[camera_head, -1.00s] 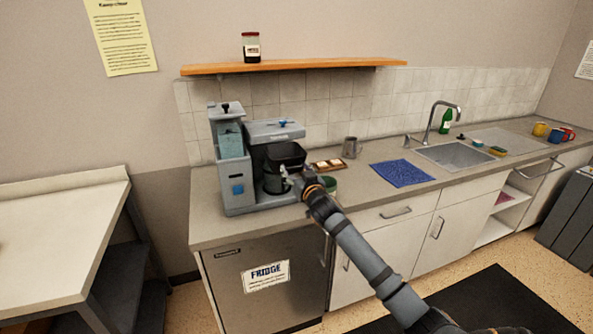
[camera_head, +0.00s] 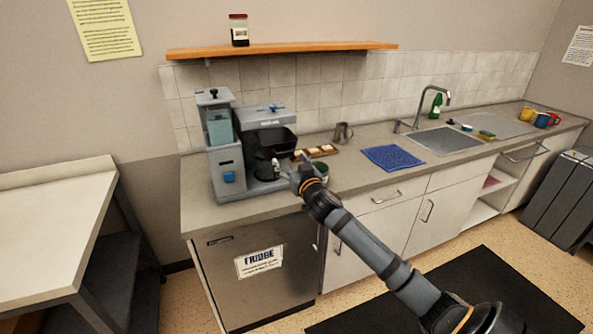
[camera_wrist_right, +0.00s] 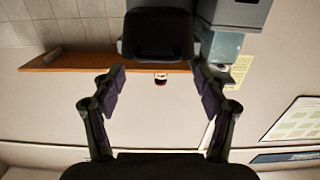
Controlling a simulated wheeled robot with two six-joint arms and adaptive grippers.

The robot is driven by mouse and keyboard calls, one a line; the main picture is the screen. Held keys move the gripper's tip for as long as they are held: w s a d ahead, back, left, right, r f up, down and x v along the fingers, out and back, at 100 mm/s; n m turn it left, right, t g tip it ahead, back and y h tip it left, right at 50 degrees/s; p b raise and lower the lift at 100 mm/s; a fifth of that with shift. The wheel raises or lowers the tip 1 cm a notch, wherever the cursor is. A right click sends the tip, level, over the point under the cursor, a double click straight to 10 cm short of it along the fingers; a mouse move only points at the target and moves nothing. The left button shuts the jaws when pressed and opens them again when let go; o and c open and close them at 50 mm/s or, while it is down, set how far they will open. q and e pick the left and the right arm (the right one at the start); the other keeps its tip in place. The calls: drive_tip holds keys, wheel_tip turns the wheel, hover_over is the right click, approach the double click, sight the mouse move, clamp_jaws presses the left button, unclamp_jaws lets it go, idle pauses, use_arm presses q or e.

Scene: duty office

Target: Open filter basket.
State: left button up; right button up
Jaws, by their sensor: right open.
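The grey coffee machine (camera_head: 226,172) stands on the left end of the counter. Its black filter basket (camera_head: 277,141) sits under the grey top housing, above the glass carafe (camera_head: 262,168). My right gripper (camera_head: 292,164) is in front of the basket, slightly below and to the right of it. In the right wrist view my right gripper (camera_wrist_right: 158,88) is open and empty, and the black basket (camera_wrist_right: 158,36) lies beyond the fingertips. I cannot tell whether a finger touches it. My left gripper is not in view.
A wooden tray (camera_head: 318,153) and a green container (camera_head: 320,168) stand close right of my gripper, with a metal pitcher (camera_head: 343,133) behind. A wooden shelf (camera_head: 290,49) with a jar (camera_head: 239,30) hangs above.

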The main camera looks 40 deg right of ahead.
drive_tip(key=v, duration=0.8)
drive_tip(key=shift+a, duration=0.15)
drive_tip(key=shift+s+r, duration=0.1)
drive_tip(key=shift+s, duration=0.05)
